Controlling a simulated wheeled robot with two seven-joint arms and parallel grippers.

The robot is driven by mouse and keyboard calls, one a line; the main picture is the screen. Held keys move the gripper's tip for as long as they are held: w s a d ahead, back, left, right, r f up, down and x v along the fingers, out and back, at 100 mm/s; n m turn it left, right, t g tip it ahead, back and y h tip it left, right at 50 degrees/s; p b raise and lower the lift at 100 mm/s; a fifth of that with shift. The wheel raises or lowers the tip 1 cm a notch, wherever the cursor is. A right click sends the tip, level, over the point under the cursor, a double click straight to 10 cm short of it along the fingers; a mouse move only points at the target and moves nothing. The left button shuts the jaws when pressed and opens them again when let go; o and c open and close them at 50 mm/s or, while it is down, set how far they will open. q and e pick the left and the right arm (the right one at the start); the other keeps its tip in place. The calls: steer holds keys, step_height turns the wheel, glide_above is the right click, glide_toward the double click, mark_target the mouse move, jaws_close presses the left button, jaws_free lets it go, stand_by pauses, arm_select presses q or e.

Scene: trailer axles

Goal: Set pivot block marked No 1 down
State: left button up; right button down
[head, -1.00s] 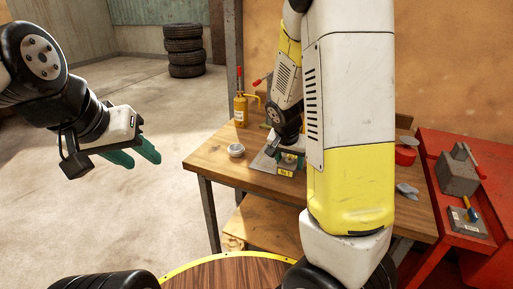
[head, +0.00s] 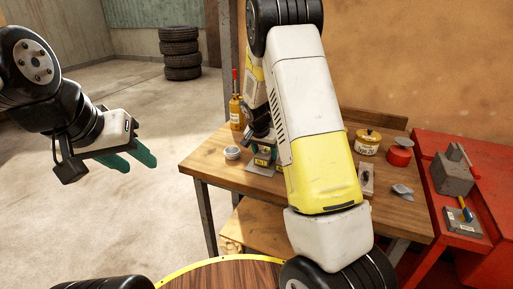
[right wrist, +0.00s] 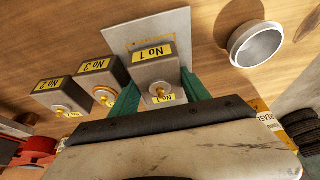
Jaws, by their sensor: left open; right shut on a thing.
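The grey pivot block marked No 1 (right wrist: 152,70), with yellow labels and a brass fitting, is between the green fingers of my right gripper (right wrist: 160,88), which is shut on it. In the right wrist view it appears over a flat grey plate (right wrist: 172,25) on the wooden bench; I cannot tell whether it touches the plate. In the head view the block (head: 263,160) shows small beneath my right gripper, with the plate (head: 262,170) around its near side. My left gripper (head: 130,160) is open and empty, left of the bench, over the floor.
Blocks marked No 3 (right wrist: 100,82) and No 2 (right wrist: 62,97) stand beside block No 1. A round metal dish (head: 232,153) and yellow bottle (head: 236,113) are left. A yellow-lidded tin (head: 367,142) and red tin (head: 400,154) are right. A red cabinet (head: 470,185) adjoins the bench.

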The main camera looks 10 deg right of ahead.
steer(key=shift+f, duration=0.2)
steer(key=shift+f, duration=0.1)
steer(key=shift+f, duration=0.1)
steer(key=c, duration=0.8)
jaws_free()
steer(key=v, duration=1.2)
steer(key=s+r+n+t+y, duration=0.1)
steer(key=s+r, duration=0.3)
steer(key=s, duration=0.5)
steer(key=s+a+r+n+y, duration=0.1)
steer(key=s+r+n, duration=0.3)
steer(key=s, duration=0.6)
steer(key=s+a+r+n+t+y, duration=0.1)
steer(key=s+r+n+y, duration=0.1)
steer(key=s+r, duration=0.4)
steer(key=shift+s+a+t+y, duration=0.1)
steer(key=shift+s+t+y, duration=0.2)
steer(key=shift+s, duration=1.95)
